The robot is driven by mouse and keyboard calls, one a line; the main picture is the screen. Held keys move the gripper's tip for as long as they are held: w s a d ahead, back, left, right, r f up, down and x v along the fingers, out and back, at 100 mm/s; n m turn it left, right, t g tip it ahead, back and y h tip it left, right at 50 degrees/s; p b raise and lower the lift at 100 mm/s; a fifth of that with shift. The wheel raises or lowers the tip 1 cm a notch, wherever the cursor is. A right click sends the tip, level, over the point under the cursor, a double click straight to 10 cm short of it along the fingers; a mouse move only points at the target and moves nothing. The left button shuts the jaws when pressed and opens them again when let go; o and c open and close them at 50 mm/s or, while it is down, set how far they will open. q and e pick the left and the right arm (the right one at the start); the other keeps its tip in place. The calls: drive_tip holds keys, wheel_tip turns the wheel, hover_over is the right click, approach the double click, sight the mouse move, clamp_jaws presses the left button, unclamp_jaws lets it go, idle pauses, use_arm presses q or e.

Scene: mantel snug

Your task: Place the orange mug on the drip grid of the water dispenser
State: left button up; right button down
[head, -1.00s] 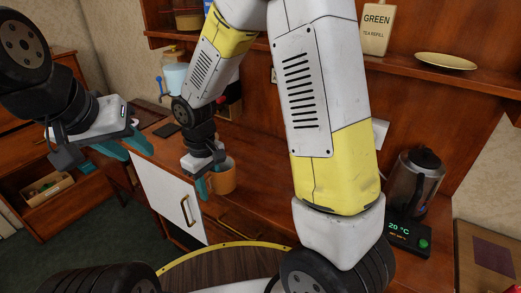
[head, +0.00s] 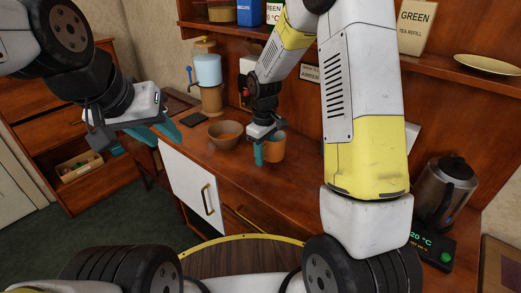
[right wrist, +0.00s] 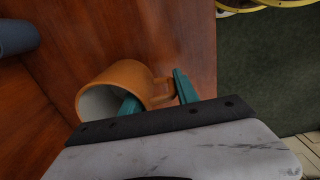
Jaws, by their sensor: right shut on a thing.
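The orange mug (head: 274,147) looks upright over the wooden counter; whether it touches the counter I cannot tell. My right gripper (head: 261,156) is shut on its wall. In the right wrist view, one teal finger is inside the mug (right wrist: 115,82) and the other is outside, near the handle. The water dispenser (head: 208,72), with a blue tank and blue tap, stands at the back left of the counter, apart from the mug. A dark flat rectangle (head: 194,118) lies in front of it; whether it is the drip grid I cannot tell. My left gripper (head: 148,137) is open and empty, left of the counter.
A brown bowl (head: 225,135) sits on the counter between the dispenser and the mug. A steel kettle (head: 446,190) stands at the right beside a lit display (head: 428,247). A shelf (head: 440,75) runs above the counter.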

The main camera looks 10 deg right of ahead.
sight(265, 157)
drive_tip(key=shift+w+d+f, duration=0.1)
drive_tip(key=shift+w+f, duration=0.05)
drive_tip(key=shift+f, duration=1.6)
drive_tip(key=shift+f, duration=0.15)
drive_tip(key=c, duration=0.9)
unclamp_jaws()
